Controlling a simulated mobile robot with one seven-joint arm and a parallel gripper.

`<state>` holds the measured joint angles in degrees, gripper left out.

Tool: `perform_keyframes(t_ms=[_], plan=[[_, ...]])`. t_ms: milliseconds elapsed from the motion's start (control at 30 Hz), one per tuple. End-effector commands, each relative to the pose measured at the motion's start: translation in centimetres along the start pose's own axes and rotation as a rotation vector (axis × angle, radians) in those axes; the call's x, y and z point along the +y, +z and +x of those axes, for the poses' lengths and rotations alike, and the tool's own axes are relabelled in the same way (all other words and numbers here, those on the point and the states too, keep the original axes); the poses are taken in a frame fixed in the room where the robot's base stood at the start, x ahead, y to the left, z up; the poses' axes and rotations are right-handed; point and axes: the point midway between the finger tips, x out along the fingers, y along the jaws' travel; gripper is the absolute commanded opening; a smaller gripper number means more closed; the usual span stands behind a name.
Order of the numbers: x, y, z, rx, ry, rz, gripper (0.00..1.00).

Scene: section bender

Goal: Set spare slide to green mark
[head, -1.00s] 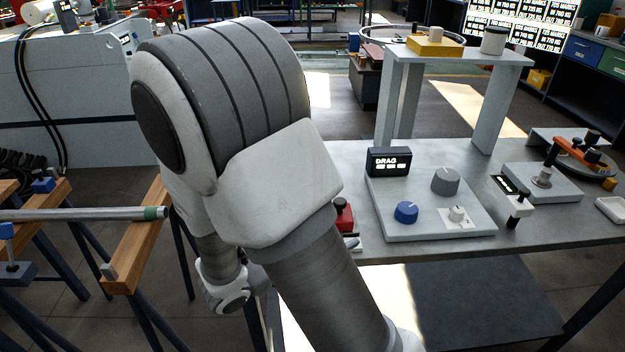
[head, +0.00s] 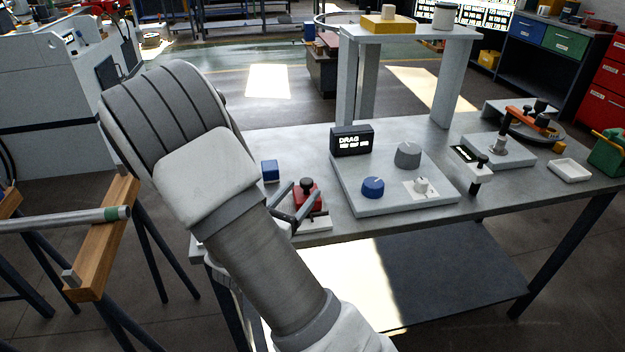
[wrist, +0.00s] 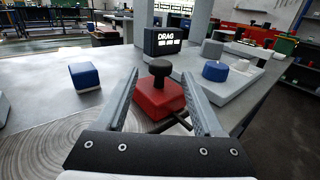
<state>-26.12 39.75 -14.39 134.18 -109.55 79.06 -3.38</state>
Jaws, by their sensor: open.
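A red block (head: 313,199) with a black knob on top sits near the table's left front edge; I take it as the spare slide, though no label confirms this. It also shows in the wrist view (wrist: 158,97). My gripper (head: 304,190) is open, its fingers on either side of the red block in the wrist view (wrist: 160,76). I cannot tell whether they touch it. Dark rods show beside the block, partly hidden by the right finger. I cannot make out a green mark near the block.
A blue cube (head: 270,171) stands left of the block. Right of it is the DRAG display (head: 351,141) and a grey panel (head: 390,203) with knobs. A raised shelf (head: 410,34) stands behind. A pipe (head: 60,221) with a green band rests on trestles at left.

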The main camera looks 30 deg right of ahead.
Motion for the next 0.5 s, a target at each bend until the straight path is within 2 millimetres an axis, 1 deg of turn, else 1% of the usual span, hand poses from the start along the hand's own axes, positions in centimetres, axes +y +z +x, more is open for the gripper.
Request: perform_keyframes(t_ms=[33,200,333,500], plan=[[-0.1,-0.1,1.2,-0.001,-0.004,0.0,0.69],[-0.1,0.0,4.2,-0.001,-0.002,0.0,0.69],[0.0,0.0,5.7,-0.001,-0.001,0.0,0.69],[0.0,0.0,6.5,0.001,-0.001,-0.001,0.69]])
